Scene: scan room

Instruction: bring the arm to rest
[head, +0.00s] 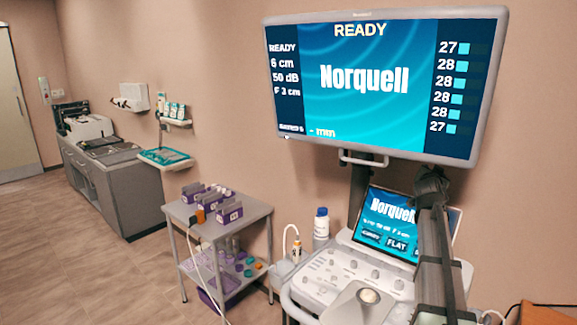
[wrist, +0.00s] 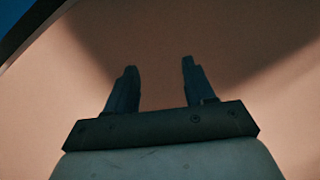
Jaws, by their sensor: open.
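My gripper (wrist: 158,64) shows in the wrist view with its two dark fingers apart. Nothing is between them. I cannot make out the fingers in the head view.
The large wall-side monitor (head: 385,85) reads READY. A dark edge with blue fills the wrist view's upper left corner. A grey cart (head: 255,213) with purple racks stands left of the console; a white bottle (head: 321,223) stands between them. The floor at left is clear.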

